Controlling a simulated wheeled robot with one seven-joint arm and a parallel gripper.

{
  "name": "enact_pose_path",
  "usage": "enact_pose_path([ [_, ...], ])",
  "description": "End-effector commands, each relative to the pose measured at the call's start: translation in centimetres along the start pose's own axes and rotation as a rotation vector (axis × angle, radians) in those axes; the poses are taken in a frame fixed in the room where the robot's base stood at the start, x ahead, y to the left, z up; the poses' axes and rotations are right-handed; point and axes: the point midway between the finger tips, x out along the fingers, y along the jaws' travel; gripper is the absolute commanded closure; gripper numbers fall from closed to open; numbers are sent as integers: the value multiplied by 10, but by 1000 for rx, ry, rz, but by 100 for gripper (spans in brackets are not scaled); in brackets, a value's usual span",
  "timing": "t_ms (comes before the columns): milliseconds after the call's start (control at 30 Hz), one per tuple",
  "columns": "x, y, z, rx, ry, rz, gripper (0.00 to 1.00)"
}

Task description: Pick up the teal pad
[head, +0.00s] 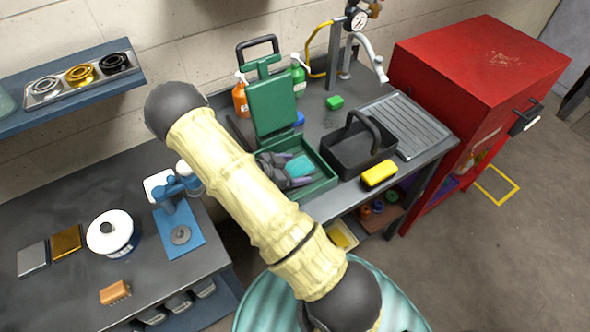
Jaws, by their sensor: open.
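My pale yellow arm crosses the middle of the view, in front of the toolbox's left side.
A black caddy (345,158) stands right of the toolbox, with a yellow sponge (379,175) in front and a green sponge (334,102) behind. A ribbed drainboard (405,122) and red cabinet (480,62) are further right. A blue stand (178,222) is on the left bench.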

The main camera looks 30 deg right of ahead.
Motion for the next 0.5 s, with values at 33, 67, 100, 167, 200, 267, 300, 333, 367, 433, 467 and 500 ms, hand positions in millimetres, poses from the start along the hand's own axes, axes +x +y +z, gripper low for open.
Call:
enact_pose_path([
  [33,0,0,0,0,0,0,15],
  [67,0,0,0,0,0,0,15],
  [100,0,0,0,0,0,0,15],
  [167,0,0,0,0,0,0,15],
  [200,0,0,0,0,0,0,15],
  [267,0,0,0,0,0,0,23],
  [300,0,0,0,0,0,0,31],
  [333,0,0,0,0,0,0,37],
  [367,0,0,0,0,0,0,43],
  [433,0,0,0,0,0,0,57],
  [467,0,0,0,0,0,0,63],
  [500,0,0,0,0,0,0,63],
])
